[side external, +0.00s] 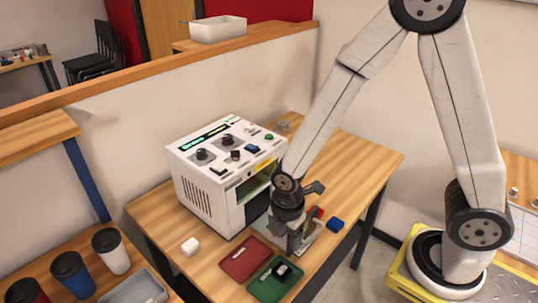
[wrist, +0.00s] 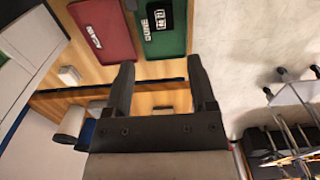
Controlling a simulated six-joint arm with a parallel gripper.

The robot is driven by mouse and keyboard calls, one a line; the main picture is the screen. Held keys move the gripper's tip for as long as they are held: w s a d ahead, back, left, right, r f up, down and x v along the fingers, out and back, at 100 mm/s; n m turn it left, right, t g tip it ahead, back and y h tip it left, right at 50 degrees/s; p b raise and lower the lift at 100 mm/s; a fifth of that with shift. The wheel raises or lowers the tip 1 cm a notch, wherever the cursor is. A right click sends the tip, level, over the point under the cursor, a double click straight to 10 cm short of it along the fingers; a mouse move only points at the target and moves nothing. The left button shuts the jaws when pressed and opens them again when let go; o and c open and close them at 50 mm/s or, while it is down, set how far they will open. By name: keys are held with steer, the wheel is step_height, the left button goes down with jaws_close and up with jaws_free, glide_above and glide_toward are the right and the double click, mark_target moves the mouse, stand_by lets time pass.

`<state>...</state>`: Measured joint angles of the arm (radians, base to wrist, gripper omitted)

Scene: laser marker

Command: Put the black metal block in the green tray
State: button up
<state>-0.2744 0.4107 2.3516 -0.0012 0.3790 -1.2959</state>
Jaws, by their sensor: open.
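The black metal block (side external: 283,272) lies inside the green tray (side external: 264,287) on the wooden table, with pale marks on its top. In the wrist view the black block (wrist: 162,14) sits on the floor of the green tray (wrist: 170,42), beside a white label. My gripper (side external: 292,248) is pointing down behind the trays, apart from the block. In the wrist view my gripper (wrist: 160,66) shows its two fingers spread with nothing between them, and the block lies beyond the tips.
A red tray (side external: 240,268) stands left of the green one. A white block (side external: 190,246) and a blue block (side external: 335,225) lie on the table. The white laser machine (side external: 205,190) stands close behind my gripper. Lidded cups (side external: 110,250) stand on the bench at left.

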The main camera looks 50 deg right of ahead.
steer(key=shift+r, duration=0.2)
stand_by(0.6)
steer(key=d+r+m+t, duration=0.1)
steer(key=d+r+m, duration=0.2)
steer(key=m, duration=0.6)
steer(key=s+d+r+m+t, duration=0.1)
steer(key=d+r+m, duration=0.3)
steer(key=m, duration=0.5)
steer(key=shift+s+d+r+t, duration=0.15)
steer(key=shift+d+r+t, duration=0.15)
steer(key=shift+d, duration=0.35)
